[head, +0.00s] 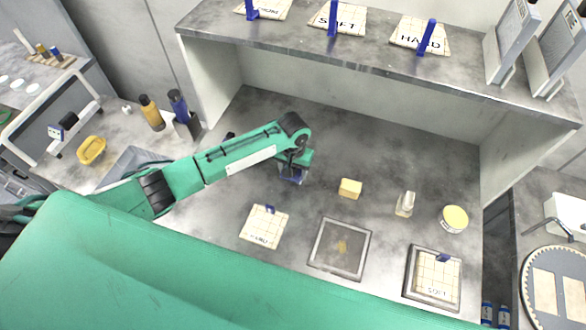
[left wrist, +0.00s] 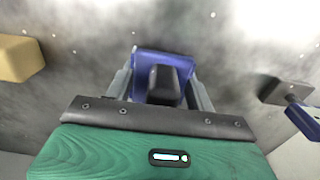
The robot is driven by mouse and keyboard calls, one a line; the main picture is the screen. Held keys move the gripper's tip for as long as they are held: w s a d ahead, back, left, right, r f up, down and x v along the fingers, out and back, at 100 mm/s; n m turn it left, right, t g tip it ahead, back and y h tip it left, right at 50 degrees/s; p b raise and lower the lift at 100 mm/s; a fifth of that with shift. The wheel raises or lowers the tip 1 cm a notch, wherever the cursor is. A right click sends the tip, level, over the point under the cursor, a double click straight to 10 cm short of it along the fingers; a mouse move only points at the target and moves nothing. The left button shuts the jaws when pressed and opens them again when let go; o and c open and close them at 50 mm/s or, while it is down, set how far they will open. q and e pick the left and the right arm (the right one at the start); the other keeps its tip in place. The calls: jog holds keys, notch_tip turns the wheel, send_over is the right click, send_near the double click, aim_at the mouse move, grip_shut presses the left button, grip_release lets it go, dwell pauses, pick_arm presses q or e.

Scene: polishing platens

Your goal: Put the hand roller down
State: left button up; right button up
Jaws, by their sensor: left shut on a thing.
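My left gripper (head: 293,174) is over the grey bench, right of the upright dark bottle and left of the yellow block. It is shut on the hand roller (head: 291,179), of which a blue part shows under the gripper. In the left wrist view the roller (left wrist: 165,62) is a blue piece with a dark grip between the two grey fingers (left wrist: 160,90). It is close to the bench surface; I cannot tell whether it touches. The arm hides part of it in the head view. My right gripper is not in view.
In front lie a labelled pad (head: 264,227), a framed plate (head: 340,248) and a SOFT pad (head: 436,277). A shelf (head: 365,60) overhangs the back.

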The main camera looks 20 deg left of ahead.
pick_arm(q)
jog(key=shift+s+f, duration=0.2)
jog(key=shift+f, duration=0.1)
jog(key=shift+c, duration=0.4)
jog(key=shift+s+f, duration=0.1)
jog(key=shift+f, duration=0.1)
jog(key=shift+c, duration=1.3)
jog(key=o, duration=1)
jog(key=shift+f, duration=0.1)
jog(key=shift+o, duration=1.1)
jog(key=shift+s, duration=0.1)
jog(key=r+b, duration=0.1)
jog(key=r, duration=0.3)
jog(key=r+b, duration=0.1)
jog(key=r, duration=0.7)
jog(key=shift+w+d+r+b, duration=0.1)
jog(key=shift+w+r+b, duration=0.1)
jog(key=shift+w+b, duration=0.2)
jog(key=shift+r, duration=0.6)
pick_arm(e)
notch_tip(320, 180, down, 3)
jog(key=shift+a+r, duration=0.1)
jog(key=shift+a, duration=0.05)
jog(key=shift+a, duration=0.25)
